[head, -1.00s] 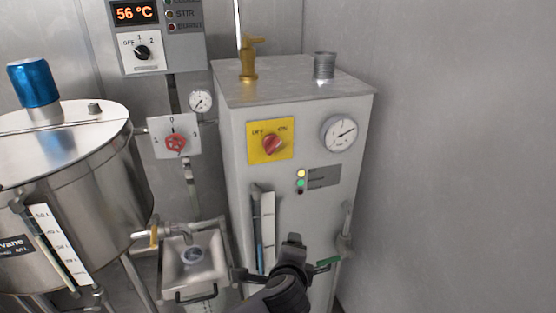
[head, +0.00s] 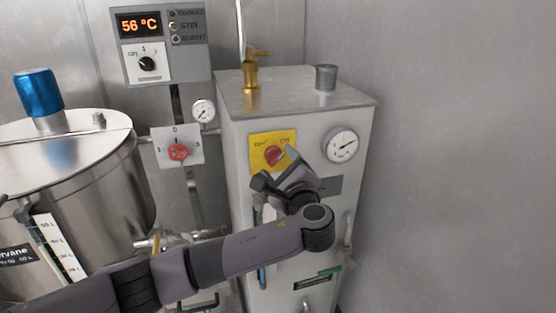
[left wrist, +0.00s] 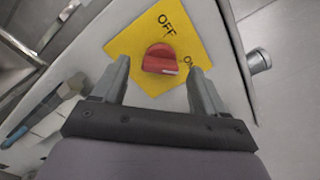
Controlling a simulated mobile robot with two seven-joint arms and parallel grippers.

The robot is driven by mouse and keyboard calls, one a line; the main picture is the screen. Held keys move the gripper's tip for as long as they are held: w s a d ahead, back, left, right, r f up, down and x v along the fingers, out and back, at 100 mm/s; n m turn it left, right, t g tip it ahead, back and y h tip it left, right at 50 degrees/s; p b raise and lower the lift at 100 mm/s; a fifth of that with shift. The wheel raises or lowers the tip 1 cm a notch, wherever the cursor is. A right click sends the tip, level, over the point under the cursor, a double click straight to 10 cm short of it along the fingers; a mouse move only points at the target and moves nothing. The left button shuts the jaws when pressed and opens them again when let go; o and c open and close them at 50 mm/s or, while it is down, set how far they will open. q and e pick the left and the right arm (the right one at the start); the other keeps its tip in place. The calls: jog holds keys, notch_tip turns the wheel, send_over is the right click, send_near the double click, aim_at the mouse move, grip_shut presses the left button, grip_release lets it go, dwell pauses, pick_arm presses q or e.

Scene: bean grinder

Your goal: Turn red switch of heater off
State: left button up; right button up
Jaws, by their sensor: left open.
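The heater (head: 300,100) is a grey metal box by the right wall. On its front is a yellow plate (head: 259,138) marked OFF and ON, with a red switch (head: 273,156) in its middle. In the left wrist view the red switch (left wrist: 160,60) lies between and just beyond my open fingertips, on the yellow plate (left wrist: 133,40). Its pale mark is toward the ON side. My left gripper (head: 272,164) is in front of the plate, just below the switch; it also shows in the left wrist view (left wrist: 160,75). I cannot tell whether it touches. My right gripper is not in view.
A gauge (head: 342,145) is right of the switch. A brass valve (head: 250,75) and a pipe stub (head: 326,77) stand on top of the heater. Left are a steel kettle (head: 100,190), a red knob (head: 178,152) and a control box reading 56 °C (head: 190,60).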

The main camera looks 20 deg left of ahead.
pick_arm(q)
jog(key=shift+x, duration=0.95)
jog(key=shift+c, duration=0.3)
jog(key=c, duration=1)
